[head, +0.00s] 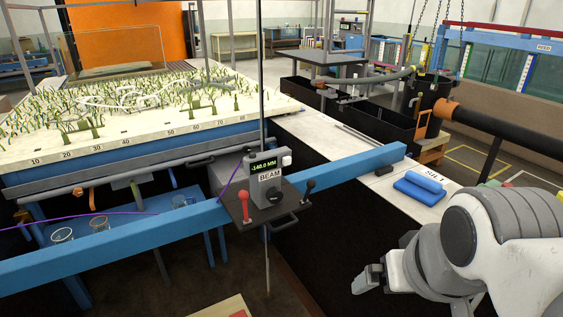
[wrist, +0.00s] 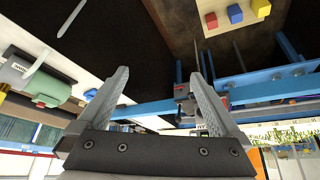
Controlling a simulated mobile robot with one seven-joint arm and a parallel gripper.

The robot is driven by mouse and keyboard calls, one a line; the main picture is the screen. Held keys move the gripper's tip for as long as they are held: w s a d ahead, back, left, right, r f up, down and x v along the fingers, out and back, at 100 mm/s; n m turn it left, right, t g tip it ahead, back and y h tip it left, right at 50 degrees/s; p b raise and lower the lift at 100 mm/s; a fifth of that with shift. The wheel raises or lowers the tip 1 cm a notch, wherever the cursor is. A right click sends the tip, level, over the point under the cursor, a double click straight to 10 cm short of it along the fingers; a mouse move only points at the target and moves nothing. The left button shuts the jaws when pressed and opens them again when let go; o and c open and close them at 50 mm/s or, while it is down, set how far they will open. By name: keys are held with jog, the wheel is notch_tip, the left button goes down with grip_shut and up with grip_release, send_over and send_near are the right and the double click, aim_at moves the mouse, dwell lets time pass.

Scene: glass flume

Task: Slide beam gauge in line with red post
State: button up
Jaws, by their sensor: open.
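The beam gauge (head: 268,180) is a grey box with a green display, apparently reading -140.0 MM, and a BEAM label. It sits on a dark carriage plate on the long blue beam (head: 120,239). A red-topped post (head: 245,203) shows at the gauge's left, apparently over the plate; its base is hard to make out. A black-knobbed lever (head: 309,187) stands at the plate's right. My gripper (head: 366,279) is right of and nearer than the gauge, apart from it. In the wrist view my gripper (wrist: 160,73) is open and empty, with the blue beam (wrist: 150,109) beyond the fingers.
A planted flume bed (head: 130,105) with a numbered edge lies behind the beam. Coloured blocks (wrist: 235,14) show in the wrist view. Space between my gripper and the carriage looks clear.

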jog(key=shift+c, duration=0.9)
jog(key=shift+w+d+f+b, duration=0.25)
jog(key=shift+w+b, duration=0.05)
jog(key=shift+b, duration=0.05)
jog(key=shift+c, duration=1.1)
jog(key=w+d+f+n+t+b, duration=0.1)
jog(key=w, duration=0.1)
jog(key=w+d+n+t+h+b, duration=0.1)
jog(key=w+d+b, duration=0.1)
jog(key=w+d+f+n+t+h+b, duration=0.1)
jog(key=w+b, duration=0.1)
jog(key=shift+d+f, duration=0.25)
jog(key=shift+f, duration=0.05)
jog(key=c, duration=0.5)
jog(key=n+t+y+b, duration=0.4)
jog(key=n+y+b, duration=0.6)
jog(key=n, duration=1.1)
send_near(287, 224)
jog(key=shift+t, duration=0.3)
jog(key=p+x, duration=0.4)
jog(key=shift+a+f+p, duration=0.15)
jog(key=shift+f+p, duration=0.15)
jog(key=shift+f, duration=0.15)
jog(key=b+x, duration=0.1)
jog(key=x, duration=0.5)
